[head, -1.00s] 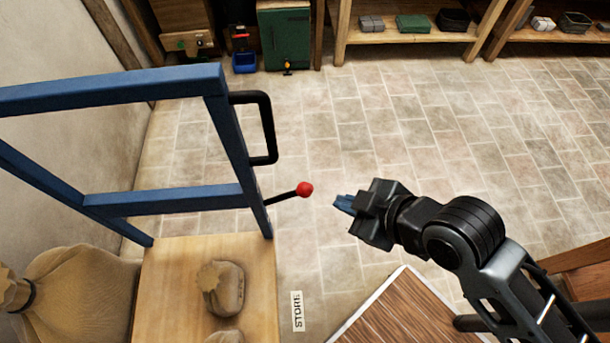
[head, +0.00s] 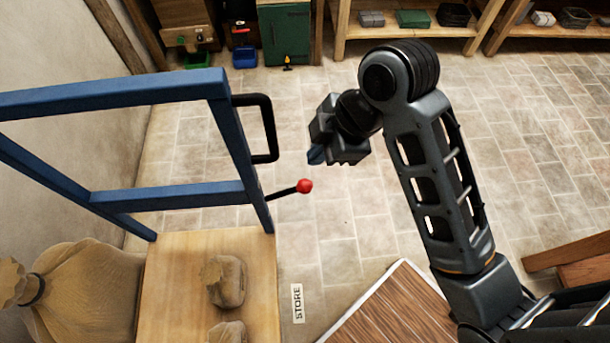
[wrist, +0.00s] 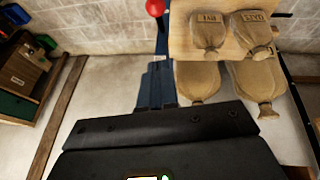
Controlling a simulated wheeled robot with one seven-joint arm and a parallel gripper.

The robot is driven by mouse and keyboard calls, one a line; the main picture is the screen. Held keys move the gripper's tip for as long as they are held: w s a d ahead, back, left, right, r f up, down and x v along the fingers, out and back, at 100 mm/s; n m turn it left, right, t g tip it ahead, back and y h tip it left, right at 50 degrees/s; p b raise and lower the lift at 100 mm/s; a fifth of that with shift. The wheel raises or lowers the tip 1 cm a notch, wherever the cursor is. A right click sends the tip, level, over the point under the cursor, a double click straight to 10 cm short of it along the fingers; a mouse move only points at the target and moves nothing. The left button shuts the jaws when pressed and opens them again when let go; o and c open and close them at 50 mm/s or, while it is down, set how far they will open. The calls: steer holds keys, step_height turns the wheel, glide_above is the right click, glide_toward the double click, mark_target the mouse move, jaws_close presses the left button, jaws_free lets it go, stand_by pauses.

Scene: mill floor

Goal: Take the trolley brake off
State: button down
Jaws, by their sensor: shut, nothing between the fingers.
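The trolley has a blue frame (head: 150,197) with a black handle loop (head: 267,128) and a wooden deck (head: 175,265). The brake lever is a thin black rod with a red ball knob (head: 305,186); it sticks out to the right of the blue post, tilted slightly up. The knob also shows at the top of the wrist view (wrist: 155,7). My gripper (head: 316,157) is shut and empty. In the wrist view the shut fingers (wrist: 157,85) point up the picture toward the knob.
Small sacks (head: 228,282) sit on the deck and a big sack (head: 85,285) stands at left. A STORE label (head: 297,303) and a brown wooden top (head: 385,315) are at the bottom. Shelves (head: 410,32) line the back. Tiled floor between is clear.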

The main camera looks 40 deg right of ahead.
glide_above(303, 188)
steer(key=a, duration=0.1)
step_height(303, 188, down, 10)
steer(key=shift+d+f, duration=0.5)
steer(key=shift+f, duration=0.3)
steer(key=shift+d+f, duration=0.3)
steer(key=shift+f, duration=0.35)
steer(key=shift+f, duration=0.1)
